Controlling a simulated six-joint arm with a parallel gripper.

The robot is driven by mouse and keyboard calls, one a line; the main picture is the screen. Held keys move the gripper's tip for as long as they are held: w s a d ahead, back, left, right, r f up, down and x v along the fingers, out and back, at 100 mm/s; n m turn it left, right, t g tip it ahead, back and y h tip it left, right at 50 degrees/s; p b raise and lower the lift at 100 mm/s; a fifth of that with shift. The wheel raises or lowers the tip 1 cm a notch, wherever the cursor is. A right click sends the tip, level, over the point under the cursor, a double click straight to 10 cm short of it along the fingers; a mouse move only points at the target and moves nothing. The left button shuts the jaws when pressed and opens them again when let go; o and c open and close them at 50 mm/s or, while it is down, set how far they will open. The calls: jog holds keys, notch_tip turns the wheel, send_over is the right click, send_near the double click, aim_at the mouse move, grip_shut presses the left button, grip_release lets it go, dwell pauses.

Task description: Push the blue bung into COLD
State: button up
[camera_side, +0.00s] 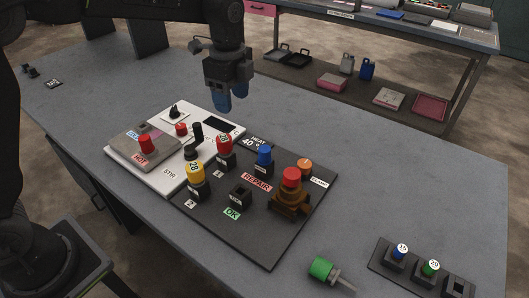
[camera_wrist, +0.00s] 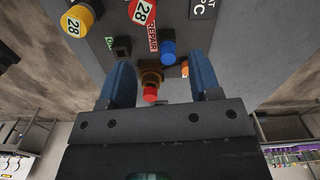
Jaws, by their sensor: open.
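A blue bung (camera_side: 264,154) stands upright in a black holder on the dark board; it also shows in the wrist view (camera_wrist: 168,48). A grey block (camera_side: 126,147) at the left has a red bung (camera_side: 144,143) by its HOT label. A blue label (camera_side: 132,134), too small to read, is beside a dark opening at the block's back; I cannot confirm it says COLD. My gripper (camera_side: 231,100) is above and behind the board, apart from the blue bung. In the wrist view its blue fingers (camera_wrist: 162,85) are apart with nothing held.
Near the blue bung stand a red bung (camera_side: 224,144), a yellow bung (camera_side: 196,172), an empty OK holder (camera_side: 240,194) and a brown clamp (camera_side: 289,203) with a red knob. A green-capped piece (camera_side: 321,268) lies front right, beside a small rack (camera_side: 378,256). The table's right back is clear.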

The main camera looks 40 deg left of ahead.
jog(key=m, duration=0.1)
send_over(264, 148)
notch_tip(264, 148, down, 3)
jog(key=shift+d+f, duration=0.2)
jog(key=shift+a+f, duration=0.1)
jog(key=shift+f, duration=4.7)
jog(key=shift+c, duration=0.3)
grip_shut()
